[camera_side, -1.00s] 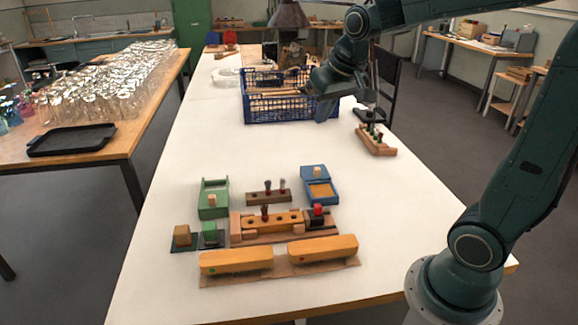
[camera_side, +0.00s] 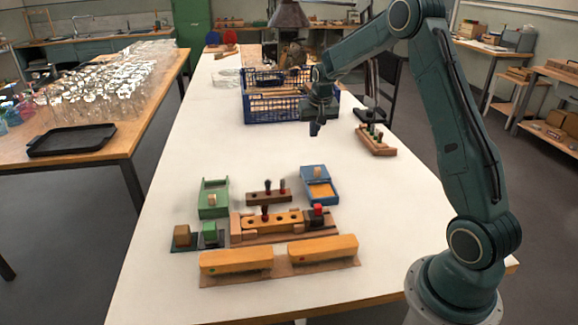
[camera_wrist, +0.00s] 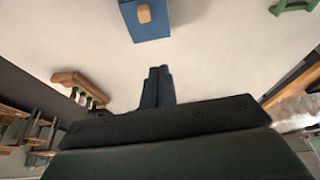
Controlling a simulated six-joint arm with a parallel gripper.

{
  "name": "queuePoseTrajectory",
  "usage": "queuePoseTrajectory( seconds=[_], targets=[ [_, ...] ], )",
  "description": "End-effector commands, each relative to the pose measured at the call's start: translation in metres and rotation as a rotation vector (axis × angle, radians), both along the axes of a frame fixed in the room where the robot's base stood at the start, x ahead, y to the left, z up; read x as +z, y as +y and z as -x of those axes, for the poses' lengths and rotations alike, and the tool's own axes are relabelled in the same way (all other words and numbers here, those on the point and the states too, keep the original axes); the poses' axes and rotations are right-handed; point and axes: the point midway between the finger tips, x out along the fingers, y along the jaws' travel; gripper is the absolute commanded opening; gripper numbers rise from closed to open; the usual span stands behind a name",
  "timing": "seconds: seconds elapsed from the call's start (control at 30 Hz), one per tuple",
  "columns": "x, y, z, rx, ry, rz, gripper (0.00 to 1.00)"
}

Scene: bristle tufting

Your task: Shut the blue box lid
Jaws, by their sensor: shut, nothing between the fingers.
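The blue box (camera_side: 333,199) stands at the right of the group on the white table.
A green box (camera_side: 213,198) stands at the left, with a dark peg block (camera_side: 268,197) between the two boxes. A blue crate (camera_side: 270,112) stands behind my gripper, and a wooden peg rack (camera_side: 378,146) lies to its right. The table between gripper and box is clear.

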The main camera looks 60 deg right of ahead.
Motion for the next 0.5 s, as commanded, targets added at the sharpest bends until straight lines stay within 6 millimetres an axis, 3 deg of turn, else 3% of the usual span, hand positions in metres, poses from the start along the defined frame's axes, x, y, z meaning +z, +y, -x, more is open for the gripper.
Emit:
queuePoseTrajectory(
  seconds=[0.2,0.5],
  targets=[
    [-0.027,-0.024,-0.004,-0.043,0.009,-0.003,0.0],
    [-0.03,-0.027,-0.005,-0.048,0.009,-0.003,0.0]
  ],
)
